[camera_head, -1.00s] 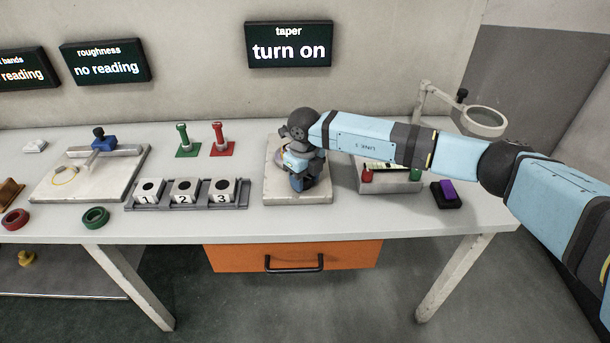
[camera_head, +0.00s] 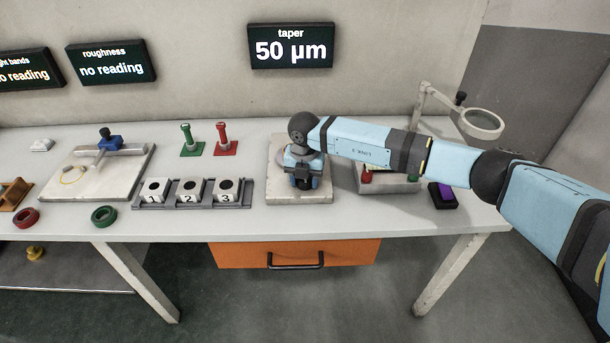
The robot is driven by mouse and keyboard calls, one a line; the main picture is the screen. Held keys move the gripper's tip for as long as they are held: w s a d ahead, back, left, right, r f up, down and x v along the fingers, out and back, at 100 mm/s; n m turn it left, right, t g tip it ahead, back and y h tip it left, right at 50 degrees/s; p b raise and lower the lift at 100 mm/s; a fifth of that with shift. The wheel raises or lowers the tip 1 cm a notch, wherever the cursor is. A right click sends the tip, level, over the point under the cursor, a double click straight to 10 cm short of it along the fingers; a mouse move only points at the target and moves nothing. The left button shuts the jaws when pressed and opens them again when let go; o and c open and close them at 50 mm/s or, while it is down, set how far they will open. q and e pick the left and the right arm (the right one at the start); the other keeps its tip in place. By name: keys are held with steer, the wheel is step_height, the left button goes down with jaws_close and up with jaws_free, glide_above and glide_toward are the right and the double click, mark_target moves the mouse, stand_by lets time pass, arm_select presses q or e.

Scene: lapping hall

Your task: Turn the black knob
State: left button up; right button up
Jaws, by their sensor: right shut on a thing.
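My right gripper (camera_head: 303,180) reaches in from the right and points down over a pale square plate (camera_head: 286,197) on the bench. It is shut on the black knob there. The knob is mostly hidden by the gripper and hard to tell from its dark fingers. The taper display (camera_head: 291,46) on the wall above reads "50 µm". My left gripper is not in view.
A row of numbered blocks (camera_head: 190,190) stands left of the plate, with green (camera_head: 191,140) and red (camera_head: 223,140) posts behind. An orange drawer (camera_head: 340,252) is below.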

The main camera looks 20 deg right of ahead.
steer(key=shift+w+r+m+p, duration=0.15)
steer(key=shift+m+p, duration=0.25)
steer(key=shift+m, duration=0.7)
steer(key=shift+m, duration=0.3)
steer(key=o, duration=0.9)
step_height(320, 180, up, 14)
steer(key=shift+f, duration=0.15)
